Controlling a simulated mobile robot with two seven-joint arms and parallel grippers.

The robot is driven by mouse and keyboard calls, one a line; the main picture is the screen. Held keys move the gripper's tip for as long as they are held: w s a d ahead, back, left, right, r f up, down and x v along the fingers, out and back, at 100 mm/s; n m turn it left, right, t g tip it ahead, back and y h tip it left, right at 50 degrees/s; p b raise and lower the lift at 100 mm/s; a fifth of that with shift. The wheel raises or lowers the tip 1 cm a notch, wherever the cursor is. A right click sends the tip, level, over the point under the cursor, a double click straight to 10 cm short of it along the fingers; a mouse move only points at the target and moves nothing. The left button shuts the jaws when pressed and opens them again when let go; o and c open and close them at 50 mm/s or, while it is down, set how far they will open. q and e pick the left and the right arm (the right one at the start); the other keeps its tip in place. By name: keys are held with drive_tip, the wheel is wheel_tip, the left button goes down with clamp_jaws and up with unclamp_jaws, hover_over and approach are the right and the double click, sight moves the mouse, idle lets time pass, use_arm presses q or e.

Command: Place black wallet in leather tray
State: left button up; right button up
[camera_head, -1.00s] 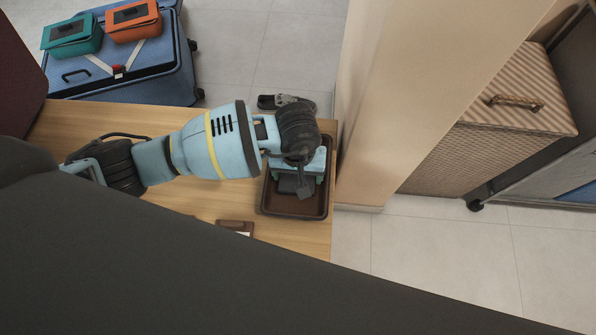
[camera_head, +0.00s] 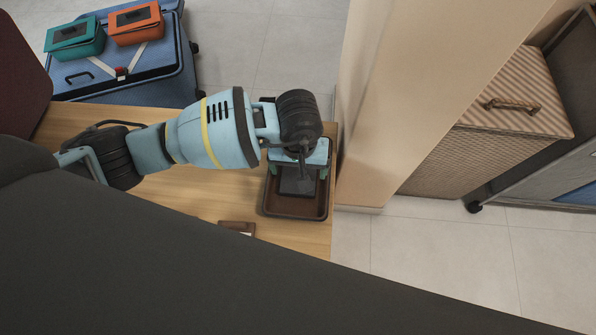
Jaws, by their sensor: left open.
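The leather tray (camera_head: 270,209) is a dark brown, shallow rectangular tray near the right end of the wooden table. The black wallet (camera_head: 297,186) is a dark flat piece inside the tray's outline, apparently lying on its floor. My left gripper (camera_head: 298,173) is above the back half of the tray, with its green-tipped fingers open, one on each side of the wallet. The wrist and gripper body hide the tray's back edge and the wallet's far part. I cannot tell whether the fingers touch the wallet. My right gripper is out of view.
The wooden table (camera_head: 205,203) has a brown clipboard-like item (camera_head: 237,227) near its front. A beige pillar (camera_head: 385,110) stands close to the right. A blue suitcase (camera_head: 140,82) with teal (camera_head: 75,39) and orange (camera_head: 135,24) cases is behind, and a wicker hamper (camera_head: 500,110) is at right.

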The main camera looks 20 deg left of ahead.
use_arm(q)
wheel_tip(320, 180, up, 8)
drive_tip(key=p, duration=0.1)
idle(0.4)
